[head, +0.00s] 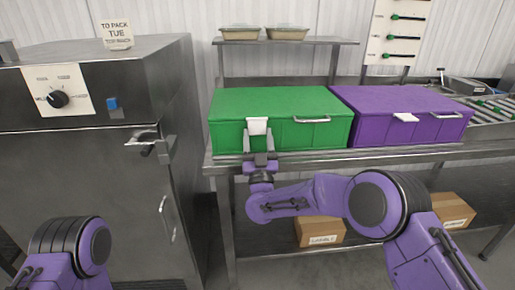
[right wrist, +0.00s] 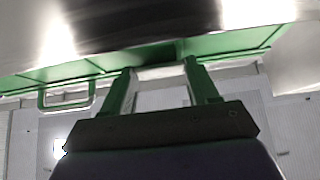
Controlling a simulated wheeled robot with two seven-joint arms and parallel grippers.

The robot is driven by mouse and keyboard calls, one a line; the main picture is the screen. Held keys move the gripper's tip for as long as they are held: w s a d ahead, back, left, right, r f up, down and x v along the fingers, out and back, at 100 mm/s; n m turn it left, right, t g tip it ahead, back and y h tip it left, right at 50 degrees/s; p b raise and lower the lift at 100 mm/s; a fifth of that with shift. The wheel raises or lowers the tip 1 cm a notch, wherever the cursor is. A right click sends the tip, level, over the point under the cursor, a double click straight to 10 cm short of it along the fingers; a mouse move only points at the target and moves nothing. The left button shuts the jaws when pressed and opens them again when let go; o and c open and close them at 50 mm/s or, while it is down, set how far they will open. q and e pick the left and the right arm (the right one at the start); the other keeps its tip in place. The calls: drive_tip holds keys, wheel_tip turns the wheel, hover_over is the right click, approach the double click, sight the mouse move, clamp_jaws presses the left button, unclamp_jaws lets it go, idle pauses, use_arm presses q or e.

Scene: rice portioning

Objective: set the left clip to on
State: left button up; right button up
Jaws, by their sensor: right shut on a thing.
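The left clip (head: 257,126) is a white flap on the front of the green box (head: 226,133), hanging from just below the lid edge. My right gripper (head: 260,142) is at the front of this box, with its fingers on either side of the clip and shut on it. In the right wrist view, the pale clip (right wrist: 160,74) sits between the two fingers, against the green rim. The fingers partly hide its lower end. My left arm shows at the lower left, but its gripper is out of view.
A purple box (head: 350,132) with its own white clip (head: 405,117) stands right of the green box on the steel table (head: 300,160). A metal handle (head: 312,120) is right of the left clip. A steel cabinet (head: 90,180) stands at the left. Cartons (head: 318,232) lie below.

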drive_tip(key=o, duration=1.1)
drive_tip(key=shift+c, duration=0.2)
drive_tip(key=b+v, duration=0.2)
drive_tip(key=v, duration=0.8)
drive_tip(key=shift+s+f, duration=0.2)
